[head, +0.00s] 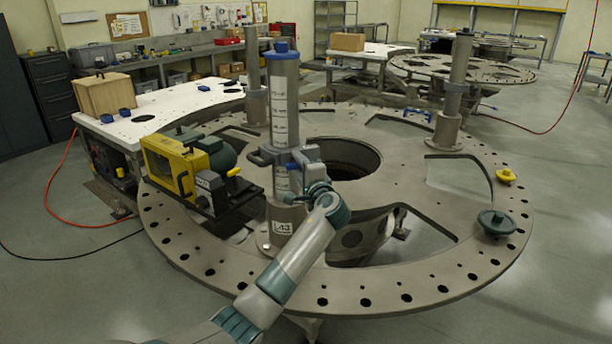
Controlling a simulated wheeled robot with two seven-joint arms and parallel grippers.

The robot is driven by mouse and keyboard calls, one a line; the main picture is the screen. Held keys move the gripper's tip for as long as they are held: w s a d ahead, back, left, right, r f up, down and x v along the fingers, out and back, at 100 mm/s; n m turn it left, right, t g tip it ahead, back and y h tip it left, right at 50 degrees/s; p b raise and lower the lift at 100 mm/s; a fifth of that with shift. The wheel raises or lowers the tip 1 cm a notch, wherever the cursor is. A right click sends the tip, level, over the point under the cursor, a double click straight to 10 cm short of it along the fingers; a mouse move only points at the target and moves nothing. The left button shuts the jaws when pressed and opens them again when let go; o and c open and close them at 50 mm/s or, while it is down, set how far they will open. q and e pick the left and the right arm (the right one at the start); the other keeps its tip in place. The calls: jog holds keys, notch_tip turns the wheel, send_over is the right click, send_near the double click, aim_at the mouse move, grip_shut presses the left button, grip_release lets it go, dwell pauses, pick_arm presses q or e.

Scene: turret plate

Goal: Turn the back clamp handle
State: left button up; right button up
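A tall grey column (284,98) with a blue cap stands upright on the turret plate (440,285). A grey clamp block (303,160) sits around its middle, with a dark handle-like piece (259,158) sticking out to the left. My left gripper (312,182) is at the right side of this column, just below the clamp block. Its fingers are small and overlap the clamp, so I cannot tell whether they touch or hold anything. I cannot tell which part is the back clamp handle. My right gripper is not in view.
A yellow machine (168,165) with a green motor sits on the plate left of the column. A teal knob (497,222) and a yellow knob (506,175) are at the right rim. A third post (254,75) stands behind. The plate's front right is clear.

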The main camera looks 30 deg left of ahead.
pick_arm(q)
jog(key=b+v, duration=0.6)
jog(key=v, duration=1.1)
jog(key=shift+d+b, duration=0.2)
jog(key=shift+b, duration=0.2)
